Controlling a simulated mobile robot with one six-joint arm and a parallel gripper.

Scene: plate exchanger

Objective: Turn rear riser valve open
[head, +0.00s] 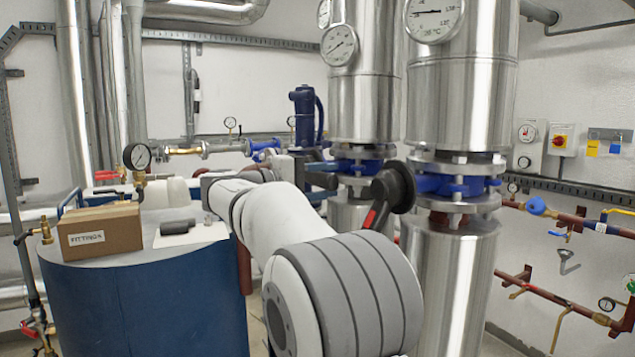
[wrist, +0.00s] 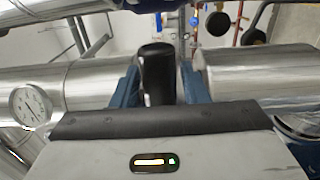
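The rear riser (head: 365,105) is the silver pipe left of the front riser, with a blue valve (head: 358,165) between its flanges. My arm reaches behind the blue tank, and my gripper (head: 312,170) is close to the left side of this valve. A dark bar at the valve's left is partly hidden there. In the wrist view, a black handle end (wrist: 157,75) stands straight ahead of my gripper, between blue parts and two silver pipe sections.
The front riser (head: 460,90) stands to the right, with a black, red-marked lever (head: 390,197) close to my arm. A blue tank (head: 150,290) carries a cardboard box (head: 100,230). Wall pipes run at the right. Gauges (head: 340,45) stick out from the risers.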

